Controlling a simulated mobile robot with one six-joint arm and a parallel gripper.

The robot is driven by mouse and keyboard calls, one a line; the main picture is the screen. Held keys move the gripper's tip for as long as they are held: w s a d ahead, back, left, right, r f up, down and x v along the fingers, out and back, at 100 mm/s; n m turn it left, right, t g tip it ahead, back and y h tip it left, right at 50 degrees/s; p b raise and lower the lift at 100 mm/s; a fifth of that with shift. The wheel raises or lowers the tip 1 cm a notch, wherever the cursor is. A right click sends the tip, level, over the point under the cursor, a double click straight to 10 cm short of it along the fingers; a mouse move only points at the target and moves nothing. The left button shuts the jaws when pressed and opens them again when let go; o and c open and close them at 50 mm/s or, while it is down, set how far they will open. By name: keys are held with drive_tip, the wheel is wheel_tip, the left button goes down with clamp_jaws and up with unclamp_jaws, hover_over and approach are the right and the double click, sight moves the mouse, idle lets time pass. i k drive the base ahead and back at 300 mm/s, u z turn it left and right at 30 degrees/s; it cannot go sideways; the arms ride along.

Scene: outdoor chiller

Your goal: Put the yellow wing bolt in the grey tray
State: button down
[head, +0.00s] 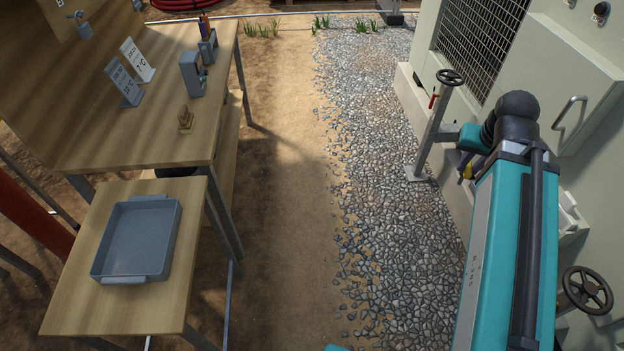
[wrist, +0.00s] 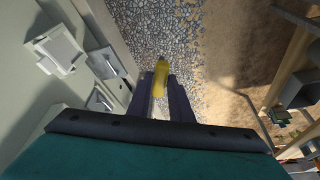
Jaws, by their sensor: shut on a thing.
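The yellow wing bolt (wrist: 161,72) is held between the two dark fingers of my gripper (wrist: 160,90) in the wrist view. In the head view a small yellow part of the bolt (head: 468,172) shows beside my gripper (head: 472,165), partly hidden by my teal arm. My gripper is shut on the bolt, in the air by the chiller at the right. The grey tray (head: 137,240) lies empty on the low wooden table at the left, far from my gripper. The tray is not seen in the wrist view.
A post with a black handwheel (head: 449,78) stands near my gripper. Another handwheel (head: 585,290) is at the lower right. The workbench (head: 150,105) holds signs, a grey device and a small wooden item. Gravel and bare ground between are clear.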

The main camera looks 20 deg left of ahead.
sight(143, 242)
drive_tip(key=u, duration=0.05)
drive_tip(key=i, duration=2.1)
drive_tip(key=z, duration=0.3)
drive_tip(key=k, duration=0.15)
drive_tip(key=u, duration=2.9)
